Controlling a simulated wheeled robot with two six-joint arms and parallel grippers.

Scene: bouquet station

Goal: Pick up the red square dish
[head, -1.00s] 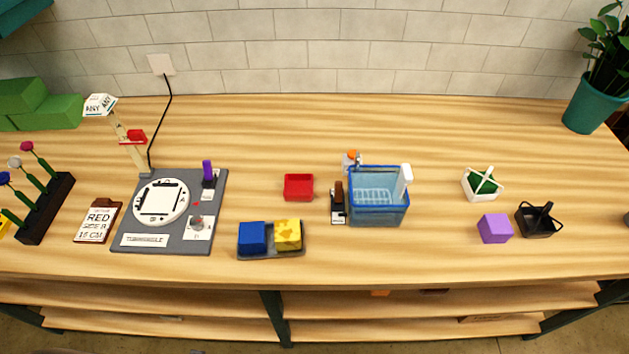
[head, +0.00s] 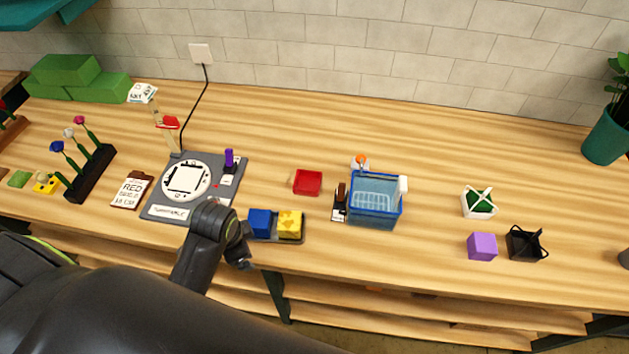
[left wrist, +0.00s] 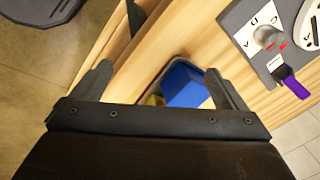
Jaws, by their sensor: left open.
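The red square dish (head: 307,182) sits flat on the wooden table, right of the turntable and left of the blue basket, in the head view. It is out of sight in the left wrist view. My left gripper (head: 244,262) is low at the table's front edge, near the tray with the blue and yellow blocks, apart from the dish. In the left wrist view my left gripper (left wrist: 158,88) has its fingers spread wide and is empty, with the blue block (left wrist: 183,85) beyond them. My right gripper is in neither view.
A grey tray (head: 289,241) with blue and yellow blocks lies in front of the dish. The turntable station (head: 217,193) is left, the blue basket (head: 376,221) right. A purple block (head: 482,246) and black basket (head: 525,246) stand farther right. The table behind the dish is clear.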

